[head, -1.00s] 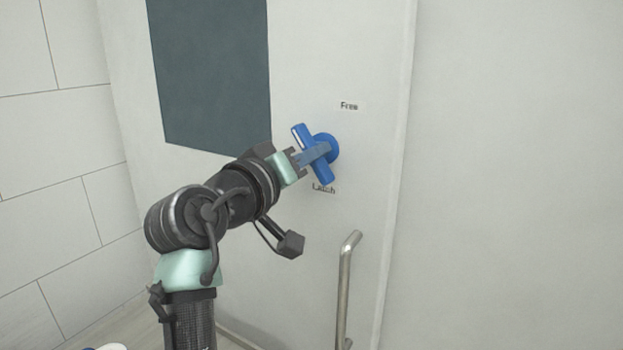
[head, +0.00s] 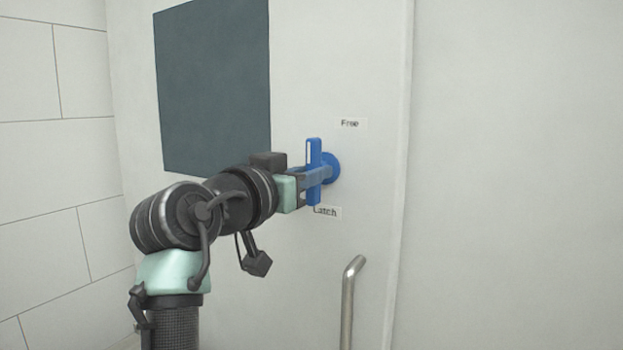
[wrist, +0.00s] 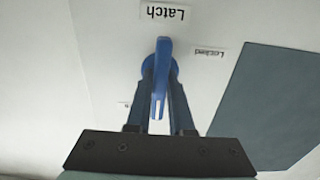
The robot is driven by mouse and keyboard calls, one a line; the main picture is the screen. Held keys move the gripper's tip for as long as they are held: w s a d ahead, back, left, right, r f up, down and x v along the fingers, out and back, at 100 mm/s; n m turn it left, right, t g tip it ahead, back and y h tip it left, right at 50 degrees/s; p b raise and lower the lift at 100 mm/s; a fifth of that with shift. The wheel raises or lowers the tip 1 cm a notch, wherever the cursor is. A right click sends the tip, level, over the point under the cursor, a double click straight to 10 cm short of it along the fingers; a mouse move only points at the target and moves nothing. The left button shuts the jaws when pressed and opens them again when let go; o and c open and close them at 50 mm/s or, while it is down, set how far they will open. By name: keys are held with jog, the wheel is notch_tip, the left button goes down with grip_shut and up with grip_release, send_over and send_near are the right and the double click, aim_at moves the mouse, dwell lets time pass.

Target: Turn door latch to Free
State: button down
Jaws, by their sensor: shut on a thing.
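The blue latch handle (head: 314,150) is a bar on a round blue hub (head: 332,168) on the white door. In the head view it stands about upright, and the end with a white mark points up. My gripper (head: 318,173) is shut on its middle. In the wrist view, which is upside down, the handle (wrist: 160,72) runs between both fingers (wrist: 162,95). The "Free" label (head: 350,124) is above the hub and the "Latch" label (head: 327,212) is below it, partly covered by the handle.
A metal pull handle (head: 349,300) is on the door below the latch. A dark panel (head: 212,80) is on the door to the left. A "Locked" label (wrist: 208,52) shows in the wrist view. A tiled wall (head: 55,200) is at far left.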

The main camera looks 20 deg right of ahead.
jog(key=shift+r, duration=0.1)
dwell(0.3)
jog(key=c, duration=0.8)
grip_release()
jog(key=b+v, duration=0.3)
jog(key=v, duration=1)
